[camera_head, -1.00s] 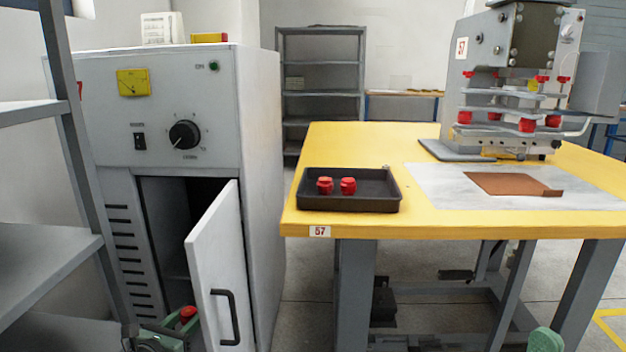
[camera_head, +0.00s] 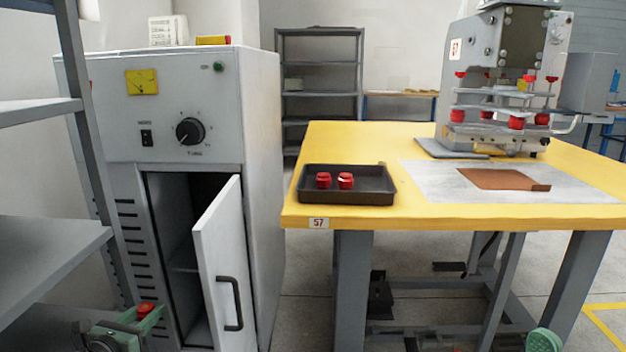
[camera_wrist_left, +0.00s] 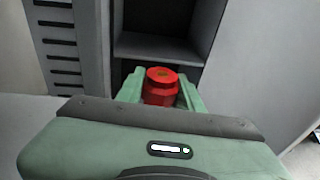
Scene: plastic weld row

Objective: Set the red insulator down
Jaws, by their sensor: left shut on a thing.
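My left gripper (camera_head: 142,315) is low at the left of the head view, in front of the grey cabinet (camera_head: 215,100). It is shut on a red insulator (camera_head: 146,309), which also shows upright between the fingers in the left wrist view (camera_wrist_left: 160,88). Beyond it in that view is the open cabinet compartment (camera_wrist_left: 155,48). Two more red insulators (camera_head: 323,180) (camera_head: 346,181) stand side by side in the black tray (camera_head: 345,198) on the yellow table. A green rounded part at the bottom right (camera_head: 543,341) seems to be of my right arm; its fingers do not show.
The cabinet's white door (camera_head: 217,262) stands open towards me, right of the compartment. A grey shelf rack (camera_head: 50,255) is close on the left. The yellow table (camera_head: 430,212) carries a press (camera_head: 497,95) and a brown sheet (camera_head: 500,179). Floor is clear between cabinet and table.

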